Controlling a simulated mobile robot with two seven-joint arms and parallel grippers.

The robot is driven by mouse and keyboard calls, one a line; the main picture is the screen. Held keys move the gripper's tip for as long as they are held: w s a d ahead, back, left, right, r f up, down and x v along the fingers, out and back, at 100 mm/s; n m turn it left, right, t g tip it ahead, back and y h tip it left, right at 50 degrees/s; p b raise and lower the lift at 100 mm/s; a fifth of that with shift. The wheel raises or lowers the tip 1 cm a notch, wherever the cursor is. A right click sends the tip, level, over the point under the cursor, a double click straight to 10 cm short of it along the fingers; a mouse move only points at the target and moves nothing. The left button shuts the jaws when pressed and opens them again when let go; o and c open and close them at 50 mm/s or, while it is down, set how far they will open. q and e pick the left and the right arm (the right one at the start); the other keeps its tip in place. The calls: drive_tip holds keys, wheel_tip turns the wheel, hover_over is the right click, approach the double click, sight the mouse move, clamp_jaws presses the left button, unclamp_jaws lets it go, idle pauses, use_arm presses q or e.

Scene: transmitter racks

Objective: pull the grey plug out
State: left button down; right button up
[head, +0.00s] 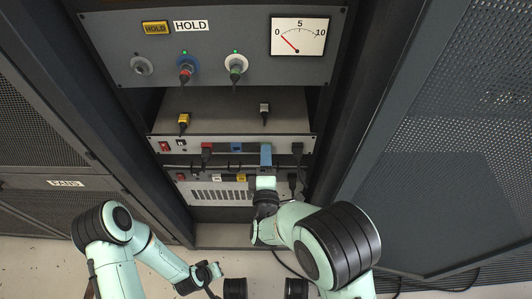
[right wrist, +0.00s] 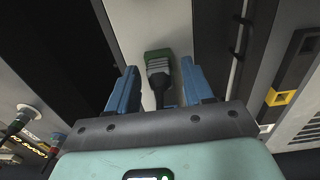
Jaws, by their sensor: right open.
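A small grey plug (head: 264,110) with a dark lower end shows above the middle panel in the head view. My right gripper (head: 265,154) is in front of the right part of that panel. In the right wrist view its blue fingers (right wrist: 154,88) are spread, with a gap between them. A dark grey plug with a green edge (right wrist: 158,63) and a black lead shows in line with this gap, just beyond the fingertips; I see no contact. I cannot tell whether both views show the same plug. My left gripper (head: 208,274) is low and away from the rack; its jaws are unclear.
The upper panel (head: 120,40) carries blue- and white-ringed plugs and a meter (head: 299,37). A yellow plug (head: 184,121) is left of the grey one. A black plug (head: 298,150) is close right of my right gripper. A mesh door (head: 450,140) stands at the right.

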drive_tip(key=shift+p, duration=0.3)
idle(0.4)
clamp_jaws()
drive_tip(key=shift+s, duration=0.15)
drive_tip(key=shift+s+p, duration=1)
drive_tip(key=shift+s, duration=1.9)
